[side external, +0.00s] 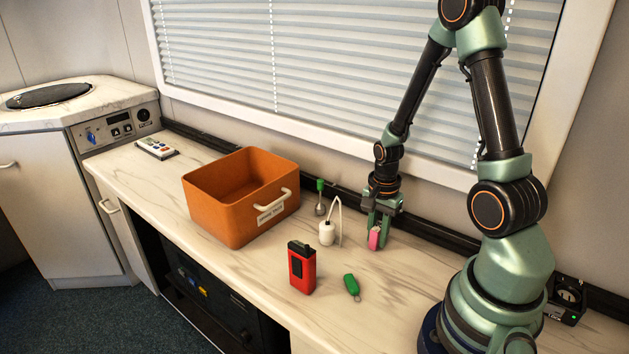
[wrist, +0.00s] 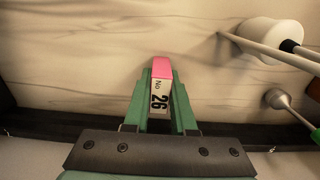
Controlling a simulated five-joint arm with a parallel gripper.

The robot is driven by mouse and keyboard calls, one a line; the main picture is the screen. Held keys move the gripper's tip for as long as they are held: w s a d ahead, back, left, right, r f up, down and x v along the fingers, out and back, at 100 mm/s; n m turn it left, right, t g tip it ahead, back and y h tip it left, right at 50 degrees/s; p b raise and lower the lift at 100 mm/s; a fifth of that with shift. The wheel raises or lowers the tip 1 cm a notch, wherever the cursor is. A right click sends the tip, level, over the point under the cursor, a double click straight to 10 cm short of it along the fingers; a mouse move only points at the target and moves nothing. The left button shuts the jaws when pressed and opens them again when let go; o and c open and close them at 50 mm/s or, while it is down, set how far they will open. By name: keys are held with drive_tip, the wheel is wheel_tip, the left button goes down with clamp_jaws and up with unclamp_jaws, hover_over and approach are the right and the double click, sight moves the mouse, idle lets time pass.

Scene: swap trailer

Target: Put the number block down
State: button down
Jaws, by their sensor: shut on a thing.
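The number block (side external: 375,238) is a small pink and white block. In the wrist view the block (wrist: 161,88) shows a pink end and a white face marked "No 26". My gripper (side external: 379,222) is shut on it, with the block between the two green fingers. In the wrist view my gripper (wrist: 160,104) points down toward the marble-pattern counter. The block is at or just above the counter surface; I cannot tell whether it touches.
A white corded object (side external: 327,233) and a green-handled tool (side external: 320,198) stand left of my gripper. A window blind is behind.

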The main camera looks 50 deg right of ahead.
sight(378, 226)
drive_tip(key=shift+f, duration=0.2)
drive_tip(key=c, duration=0.7)
unclamp_jaws()
drive_tip(key=shift+c, duration=0.2)
drive_tip(key=shift+r, duration=0.1)
wheel_tip(378, 226, up, 12)
drive_tip(key=shift+r, duration=0.1)
drive_tip(key=w+a+r+n+t, duration=0.2)
drive_tip(key=a+r+n+t, duration=0.3)
drive_tip(key=a+r+n, duration=0.7)
drive_tip(key=a+n, duration=0.3)
drive_tip(key=n, duration=0.3)
drive_tip(key=shift+r+t, duration=0.25)
drive_tip(key=shift+t, duration=0.05)
